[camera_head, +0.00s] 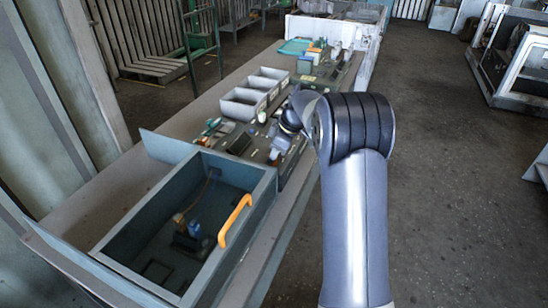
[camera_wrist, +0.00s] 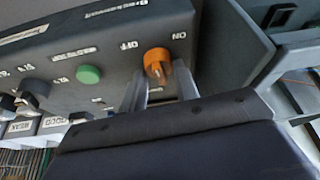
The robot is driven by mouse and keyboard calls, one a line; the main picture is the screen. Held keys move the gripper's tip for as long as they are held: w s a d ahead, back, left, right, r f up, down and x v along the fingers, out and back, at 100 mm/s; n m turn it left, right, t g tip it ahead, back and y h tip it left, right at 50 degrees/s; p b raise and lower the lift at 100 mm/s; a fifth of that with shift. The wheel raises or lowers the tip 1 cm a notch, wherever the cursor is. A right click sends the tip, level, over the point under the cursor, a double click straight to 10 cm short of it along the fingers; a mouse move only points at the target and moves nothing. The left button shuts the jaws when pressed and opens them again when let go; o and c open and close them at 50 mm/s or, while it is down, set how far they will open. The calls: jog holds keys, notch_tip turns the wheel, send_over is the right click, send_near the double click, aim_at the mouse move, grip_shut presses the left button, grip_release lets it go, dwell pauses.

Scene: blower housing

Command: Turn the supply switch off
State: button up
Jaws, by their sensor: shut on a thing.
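The supply switch (camera_wrist: 157,62) is an orange rotary knob on a dark grey panel (camera_wrist: 100,28) in the wrist view. The word OFF is printed at its upper left and ON at its upper right. My gripper (camera_wrist: 160,84) has one finger on each side of the knob's lower part and is shut on it. Which label the knob points to I cannot tell, as the fingers hide part of it. In the head view my arm and wrist reach over the bench to the panel area, and the switch itself cannot be made out.
A green button (camera_wrist: 88,74) and dark knobs sit left of the switch. An open grey box (camera_head: 150,225) with an orange handle (camera_head: 235,221) stands on the near end of the bench. Grey bins (camera_head: 243,104) stand farther back.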

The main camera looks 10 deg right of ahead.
jog(key=n+g, duration=0.1)
jog(key=n, duration=0.3)
jog(key=shift+w+n+g+y, duration=0.15)
jog(key=shift+n+g+y, duration=0.15)
jog(key=shift+g, duration=0.1)
jog(key=shift+n+g+p, duration=0.5)
jog(key=shift+n+p, duration=0.15)
jog(key=shift+n, duration=0.75)
jog(key=o, duration=1)
jog(key=shift+c, duration=0.2)
jog(key=shift+d, duration=0.1)
jog(key=v, duration=1)
jog(key=shift+r, duration=0.4)
jog(key=shift+w, duration=0.15)
